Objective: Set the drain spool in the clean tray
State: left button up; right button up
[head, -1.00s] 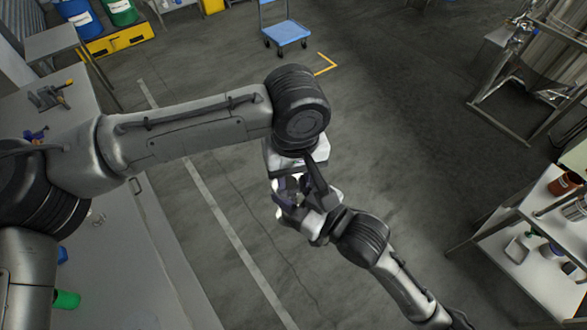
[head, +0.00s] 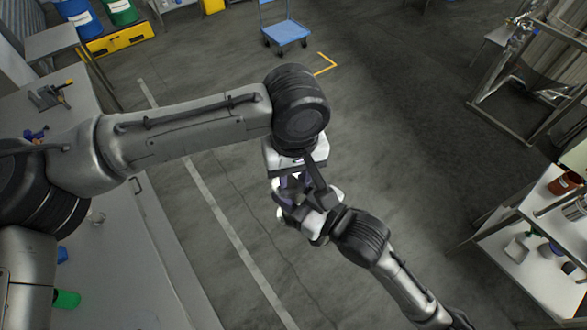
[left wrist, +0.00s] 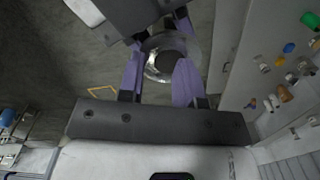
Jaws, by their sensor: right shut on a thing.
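The drain spool (left wrist: 165,57), a short shiny metal ring, sits between the two purple fingers of my left gripper (left wrist: 160,75) in the left wrist view. These fingers are apart and I count the left gripper as open around it. My right gripper (head: 290,205) meets the left gripper (head: 284,182) in mid-air in the head view and is shut on the spool, which is mostly hidden there. A small pale tray (head: 517,248) stands on the right bench; I cannot tell whether it is the clean tray.
A grey bench (head: 110,255) runs along the left with a green cup (head: 66,299) and small parts. The white right bench (head: 545,275) holds several containers. A blue cart (head: 286,33) stands at the back. Open floor lies beneath the arms.

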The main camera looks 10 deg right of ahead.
pick_arm(q)
jog(key=o, duration=0.6)
jog(key=shift+o, duration=0.2)
jog(key=shift+r, duration=0.15)
pick_arm(e)
grip_shut()
pick_arm(q)
notch_tip(320, 180, up, 12)
pick_arm(e)
jog(key=w+a+f+n+g+y, duration=0.4)
jog(key=f+g, duration=0.1)
jog(key=shift+w+f+n+g, duration=0.2)
jog(key=shift+f+n+g, duration=0.05)
jog(key=shift+n+g, duration=0.05)
